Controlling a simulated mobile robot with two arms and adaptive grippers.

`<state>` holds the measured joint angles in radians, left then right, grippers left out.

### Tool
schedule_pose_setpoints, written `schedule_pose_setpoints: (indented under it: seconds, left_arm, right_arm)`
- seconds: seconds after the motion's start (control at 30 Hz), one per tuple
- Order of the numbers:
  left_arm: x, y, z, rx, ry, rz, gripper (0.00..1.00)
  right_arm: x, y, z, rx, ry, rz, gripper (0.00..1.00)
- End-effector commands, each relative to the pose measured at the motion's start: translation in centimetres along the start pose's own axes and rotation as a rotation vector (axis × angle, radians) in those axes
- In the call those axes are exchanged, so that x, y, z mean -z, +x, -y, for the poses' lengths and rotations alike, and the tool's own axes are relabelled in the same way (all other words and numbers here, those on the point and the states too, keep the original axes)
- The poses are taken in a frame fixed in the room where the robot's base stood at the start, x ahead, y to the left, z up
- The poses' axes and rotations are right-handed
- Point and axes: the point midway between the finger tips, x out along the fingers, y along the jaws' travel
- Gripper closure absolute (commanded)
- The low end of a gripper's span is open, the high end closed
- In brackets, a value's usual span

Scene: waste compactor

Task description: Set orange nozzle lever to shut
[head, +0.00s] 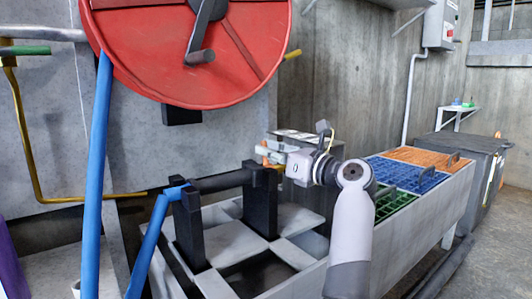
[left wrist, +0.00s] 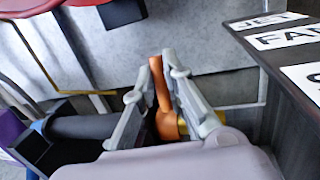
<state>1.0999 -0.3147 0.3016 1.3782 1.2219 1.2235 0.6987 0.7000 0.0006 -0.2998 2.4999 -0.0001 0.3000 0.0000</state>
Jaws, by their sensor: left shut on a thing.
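The orange nozzle lever (left wrist: 159,85) stands up between the two grey fingers of my left gripper (left wrist: 156,88) in the left wrist view. The gripper is shut on it. In the head view my left gripper (head: 270,150) is at the end of the dark nozzle (head: 222,182), above a black support post. Only a little of the orange lever (head: 263,144) shows there, mostly hidden by the fingers. A label board with JET and FAN signs (left wrist: 278,38) is at the right in the left wrist view; a third sign is cut off. My right gripper is not in view.
A big red hose reel (head: 240,60) hangs above, with a blue hose (head: 97,170) running down at the left. Black posts (head: 187,230) carry the nozzle over a grey frame. A trough with green, blue and orange grates (head: 425,157) lies to the right.

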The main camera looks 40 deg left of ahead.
Motion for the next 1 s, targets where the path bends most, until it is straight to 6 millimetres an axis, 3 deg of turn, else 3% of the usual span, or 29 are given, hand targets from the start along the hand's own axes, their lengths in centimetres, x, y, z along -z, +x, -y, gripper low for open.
schedule_pose_setpoints:
  seconds: [0.3, 0.8, 0.83, 1.0]
  left_arm:
    - [0.20, -0.66, -0.08, -0.007, -0.021, 0.122, 1.00]
    - [0.18, -0.75, -0.11, -0.009, -0.027, 0.142, 1.00]
    - [0.18, -0.75, -0.11, -0.009, -0.027, 0.142, 0.88]
    - [0.15, -0.75, -0.11, -0.009, -0.027, 0.143, 0.77]
  right_arm:
    - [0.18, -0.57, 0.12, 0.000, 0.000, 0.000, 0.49]
    - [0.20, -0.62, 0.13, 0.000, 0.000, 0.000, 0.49]
    - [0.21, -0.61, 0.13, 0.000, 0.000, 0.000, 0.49]
    - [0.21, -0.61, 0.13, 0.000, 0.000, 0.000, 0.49]
